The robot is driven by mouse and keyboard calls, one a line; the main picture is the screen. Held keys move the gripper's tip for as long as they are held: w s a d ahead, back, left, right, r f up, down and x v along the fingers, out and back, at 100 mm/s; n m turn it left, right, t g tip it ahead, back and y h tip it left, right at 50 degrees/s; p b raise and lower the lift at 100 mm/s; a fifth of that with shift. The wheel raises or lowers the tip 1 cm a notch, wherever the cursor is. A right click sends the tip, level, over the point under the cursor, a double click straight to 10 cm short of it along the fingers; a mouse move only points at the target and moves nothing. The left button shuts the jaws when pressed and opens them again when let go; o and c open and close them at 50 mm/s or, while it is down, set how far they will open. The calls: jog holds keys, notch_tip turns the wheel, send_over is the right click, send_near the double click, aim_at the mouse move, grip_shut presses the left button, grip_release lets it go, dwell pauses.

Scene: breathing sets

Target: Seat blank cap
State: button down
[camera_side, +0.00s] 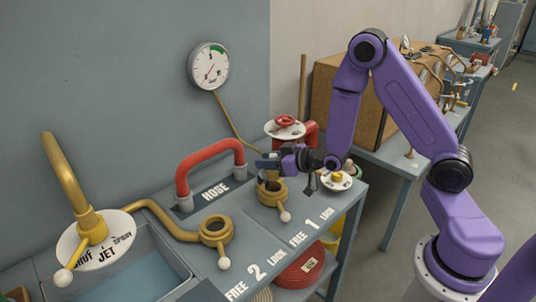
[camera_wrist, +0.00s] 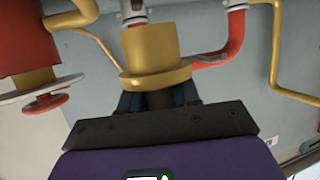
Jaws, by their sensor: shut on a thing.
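My gripper (camera_side: 268,163) is shut on a dark piece, which I take to be the blank cap (camera_side: 269,181), above the brass socket (camera_side: 272,196) at position 1. The cap's lower end is at the socket mouth; I cannot tell how deep it sits. In the wrist view the dark cap (camera_wrist: 158,99) shows between the fingers, against the brass socket (camera_wrist: 152,50), with the picture upside down. The socket's lever ends in a white knob (camera_side: 285,216) near the "FREE 1 LOCK" lettering.
A second brass socket (camera_side: 215,231) is at position 2, with a pipe running left to the jet/spray valve (camera_side: 91,228). A red hose handle (camera_side: 208,158) arches behind. A red valve wheel (camera_side: 285,121) and a gauge (camera_side: 209,66) are further back.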

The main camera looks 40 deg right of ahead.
aim_at(268, 176)
jog(key=shift+f, duration=1.3)
jog(key=shift+f, duration=1.5)
dwell(0.9)
jog(key=c, duration=0.7)
grip_release()
jog(key=shift+c, duration=0.2)
jog(key=v, duration=0.7)
jog(key=shift+s, duration=0.2)
jog(key=shift+r, duration=0.1)
